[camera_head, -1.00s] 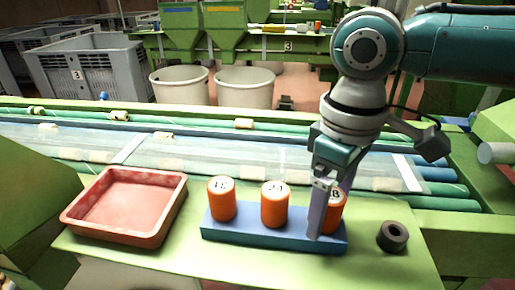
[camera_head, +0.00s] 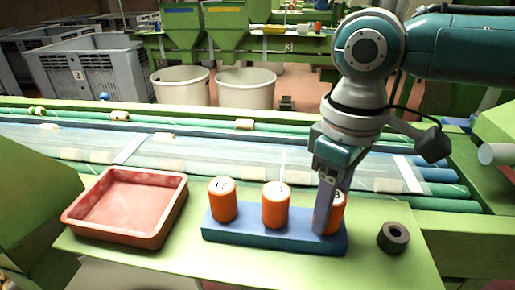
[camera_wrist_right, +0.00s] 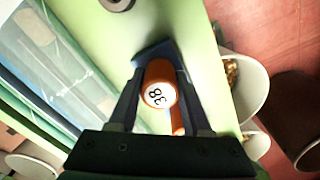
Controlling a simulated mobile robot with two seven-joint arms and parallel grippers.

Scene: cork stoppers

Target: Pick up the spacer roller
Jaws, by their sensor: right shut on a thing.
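Three orange rollers with white numbered tops stand upright in a row on a blue block: the left one (camera_head: 223,204), the middle one (camera_head: 275,209) and the right one (camera_head: 337,214). The blue block (camera_head: 262,236) lies on the green table. My right gripper (camera_head: 328,216) points down and is shut on the right roller, whose near side is partly hidden by a finger. In the right wrist view this roller (camera_wrist_right: 160,84) sits between both fingers, its top reading what looks like 38. My left gripper is not in view.
A red tray (camera_head: 125,239), empty, stands left of the block. A dark ring-shaped piece (camera_head: 393,237) lies to the right. A green-framed conveyor (camera_head: 200,160) runs behind. The table front is clear.

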